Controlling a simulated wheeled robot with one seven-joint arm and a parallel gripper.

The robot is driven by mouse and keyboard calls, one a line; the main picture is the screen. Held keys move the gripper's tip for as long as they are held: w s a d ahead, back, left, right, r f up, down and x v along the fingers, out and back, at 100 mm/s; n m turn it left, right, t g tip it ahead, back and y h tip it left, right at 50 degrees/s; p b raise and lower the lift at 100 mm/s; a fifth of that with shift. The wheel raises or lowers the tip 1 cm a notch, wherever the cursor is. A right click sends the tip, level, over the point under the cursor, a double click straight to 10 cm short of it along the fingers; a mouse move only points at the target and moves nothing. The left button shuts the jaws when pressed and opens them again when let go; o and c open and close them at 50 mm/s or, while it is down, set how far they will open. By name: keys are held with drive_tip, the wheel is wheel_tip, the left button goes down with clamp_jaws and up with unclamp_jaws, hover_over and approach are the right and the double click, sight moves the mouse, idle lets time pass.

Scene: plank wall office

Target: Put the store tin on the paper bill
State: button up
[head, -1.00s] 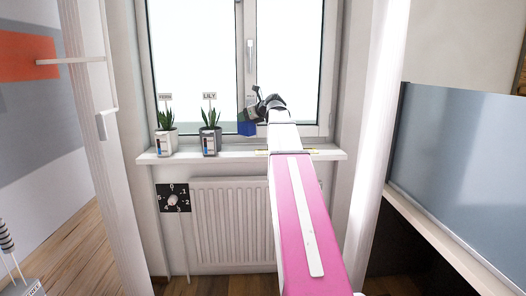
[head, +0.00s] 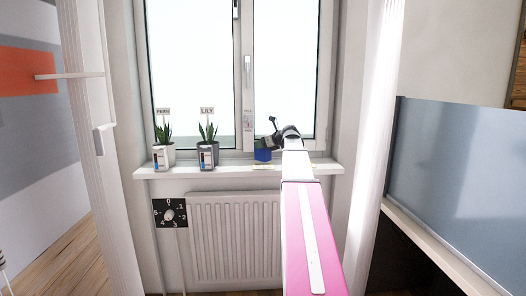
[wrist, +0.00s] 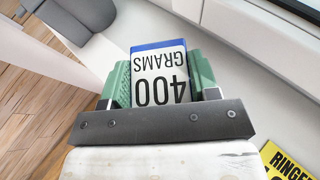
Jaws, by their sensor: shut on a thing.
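The store tin (wrist: 160,72), blue with a white label reading "400 GRAMS", is held between the green pads of my gripper (wrist: 161,84) in the wrist view. In the head view the tin (head: 262,155) shows as a blue block over the right part of the window sill, partly hidden by my gripper. I cannot tell whether it touches the sill. A yellow sheet with black print (wrist: 289,164), cut off at the lower right of the wrist view, may be the paper bill. A thin yellow strip (head: 266,166) lies on the sill near the tin in the head view.
Two potted plants, labelled fern (head: 163,155) and lily (head: 207,154), stand on the left of the sill (head: 232,171). The window (head: 190,70) rises behind. A radiator (head: 236,235) and dial (head: 169,214) are below. The sill between lily and tin is clear.

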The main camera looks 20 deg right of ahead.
sight(263, 150)
drive_tip(key=shift+f, duration=1.45)
drive_tip(key=shift+f, duration=0.1)
drive_tip(key=o, duration=1.2)
drive_tip(key=v, duration=1.2)
